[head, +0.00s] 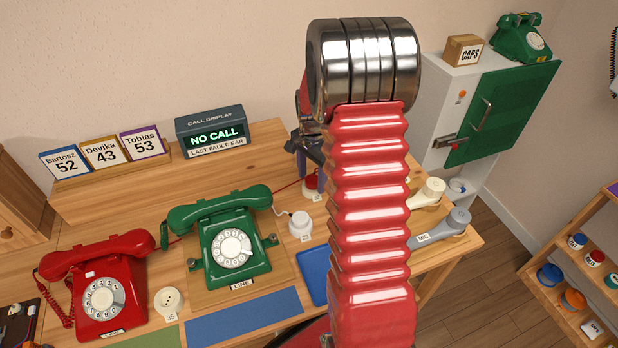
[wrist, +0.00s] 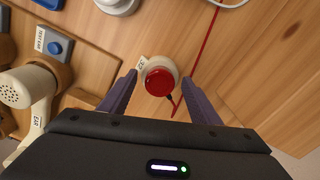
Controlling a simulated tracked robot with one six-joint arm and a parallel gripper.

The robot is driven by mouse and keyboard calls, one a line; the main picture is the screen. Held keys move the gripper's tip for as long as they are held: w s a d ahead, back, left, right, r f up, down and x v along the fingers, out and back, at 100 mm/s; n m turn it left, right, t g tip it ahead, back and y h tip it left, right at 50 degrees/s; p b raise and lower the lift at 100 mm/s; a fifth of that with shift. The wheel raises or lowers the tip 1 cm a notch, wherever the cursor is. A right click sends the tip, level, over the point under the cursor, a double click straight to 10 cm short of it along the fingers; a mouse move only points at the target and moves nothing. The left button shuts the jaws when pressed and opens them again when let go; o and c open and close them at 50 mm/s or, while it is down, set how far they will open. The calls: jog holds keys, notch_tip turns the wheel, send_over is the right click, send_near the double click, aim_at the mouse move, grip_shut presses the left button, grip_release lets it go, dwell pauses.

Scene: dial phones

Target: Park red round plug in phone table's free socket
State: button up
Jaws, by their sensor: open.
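The red round plug (wrist: 159,81) sits on a cream round socket (wrist: 145,63) with a small label, in the middle of the wrist view. A thin red cord runs near it. My gripper (wrist: 160,79) is open, with one dark finger on each side of the plug; I cannot tell whether they touch it. A cream socket with bare holes (head: 168,301) is on the phone table (head: 120,210) between the red and green phones. A white plug (head: 300,221) occupies another socket.
The red phone (head: 97,290) and green phone (head: 232,240) stand on the left. The call display (head: 212,135) reads NO CALL. Cream and grey handsets (head: 445,228) lie at the right edge. A white cabinet with a green door (head: 500,112) stands behind.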

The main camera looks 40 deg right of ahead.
notch_tip(320, 180, up, 14)
jog(key=shift+f, duration=0.15)
dwell(0.7)
dwell(0.9)
jog(key=s+a+r+n+t, duration=0.2)
jog(key=s+a+r+n, duration=0.3)
jog(key=s+a+n, duration=0.3)
jog(key=s+a+r+n+t, duration=0.3)
jog(key=s+a+r+n, duration=0.2)
jog(key=s+a+n, duration=0.3)
jog(key=shift+s+a+n+t, duration=0.3)
jog(key=shift+s+a, duration=2)
jog(key=shift+a, duration=2.2)
